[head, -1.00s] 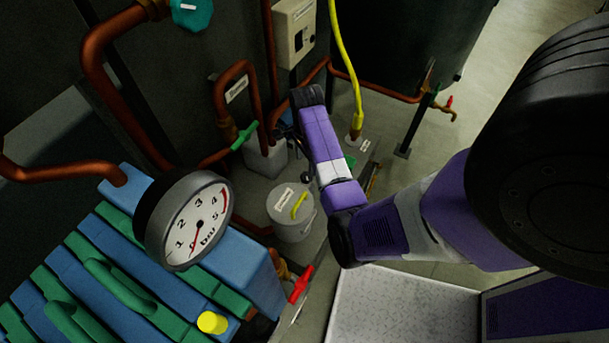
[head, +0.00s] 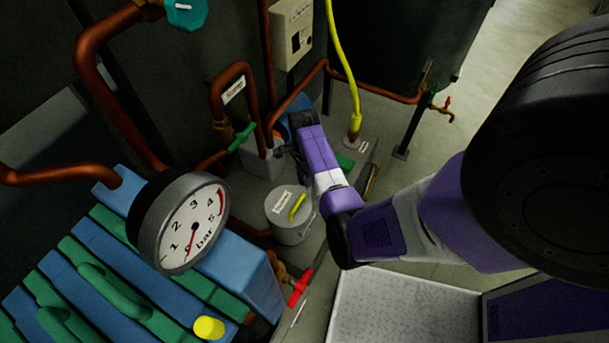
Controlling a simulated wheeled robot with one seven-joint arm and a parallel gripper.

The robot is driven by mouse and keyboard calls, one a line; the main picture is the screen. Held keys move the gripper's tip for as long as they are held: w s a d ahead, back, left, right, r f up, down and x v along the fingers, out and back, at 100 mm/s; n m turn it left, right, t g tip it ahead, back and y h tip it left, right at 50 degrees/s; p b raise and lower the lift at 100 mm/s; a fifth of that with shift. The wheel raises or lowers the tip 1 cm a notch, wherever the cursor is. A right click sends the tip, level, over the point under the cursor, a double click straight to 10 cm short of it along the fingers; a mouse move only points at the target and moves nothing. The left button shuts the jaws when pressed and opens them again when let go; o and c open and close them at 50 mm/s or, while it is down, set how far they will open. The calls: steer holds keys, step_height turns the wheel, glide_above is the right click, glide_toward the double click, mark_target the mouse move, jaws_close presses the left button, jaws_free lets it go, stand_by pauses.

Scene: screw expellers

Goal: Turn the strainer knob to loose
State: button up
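My gripper (head: 281,146) is the dark shape at the end of my purple arm, above and slightly left of the pot in the picture. It is apart from the yellow handle. Its fingers are small and dark, partly hidden by my wrist, so I cannot tell whether they are open.
A pressure gauge (head: 193,226) and a blue and green ribbed block (head: 150,285) fill the lower left. A green valve handle (head: 241,138) on copper pipes is left of my gripper. A red valve handle (head: 299,287) is below the pot.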

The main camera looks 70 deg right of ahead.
jaws_close()
steer(key=shift+n, duration=0.3)
steer(key=n+p, duration=0.2)
steer(key=n, duration=0.1)
steer(key=shift+r, duration=0.1)
steer(key=n+p, duration=0.1)
steer(key=n, duration=0.4)
steer(key=shift+p, duration=0.3)
steer(key=shift+n, duration=0.3)
steer(key=o, duration=0.7)
jaws_free()
steer(key=shift+c, duration=0.2)
